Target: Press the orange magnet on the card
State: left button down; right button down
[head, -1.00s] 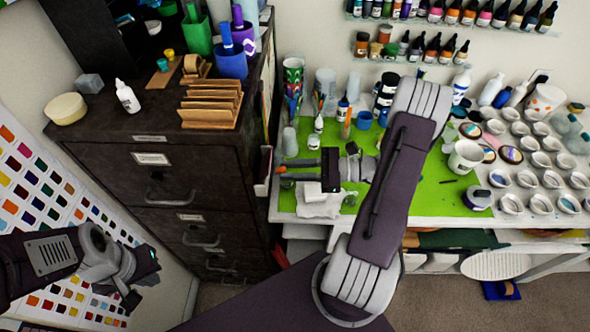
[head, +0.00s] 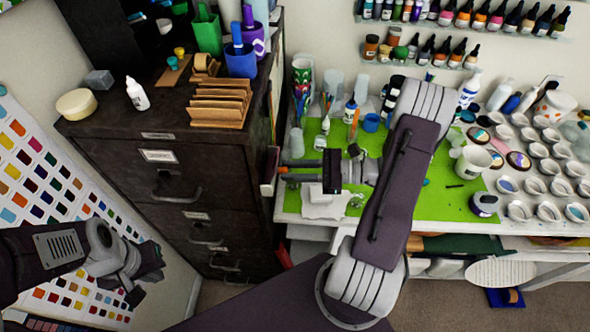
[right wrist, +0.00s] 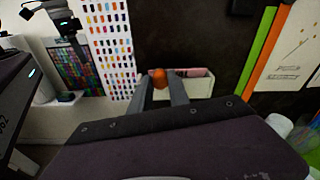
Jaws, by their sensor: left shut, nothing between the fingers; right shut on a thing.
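My right gripper (head: 283,172) points left at the side of the dark cabinet, close to a pale, pink-edged piece (head: 269,171) there. In the right wrist view its two fingers (right wrist: 160,84) are shut on the round orange magnet (right wrist: 159,77). The pale piece (right wrist: 198,84) shows just behind and right of the magnet, low against the dark side; I cannot tell whether it is the card. A gap still shows between the fingertips and this piece in the head view. My left gripper (head: 146,283) is shut and empty at lower left, in front of the colour chart.
The dark cabinet (head: 165,190) carries cups, a card rack and a bottle. Right of it is a table with a green mat (head: 430,200), bottles and several small cups. Orange and green strips (right wrist: 262,45) and a drawn sheet (right wrist: 297,50) are at the right in the wrist view.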

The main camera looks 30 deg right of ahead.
aim_at(280, 169)
jog(key=shift+r+x, duration=0.2)
jog(key=shift+x, duration=1.55)
dwell(0.6)
jog(key=c, duration=0.7)
grip_release()
jog(key=shift+s, duration=0.1)
jog(key=v, duration=0.7)
jog(key=shift+d+f+p, duration=0.1)
jog(key=shift+f+p, duration=0.3)
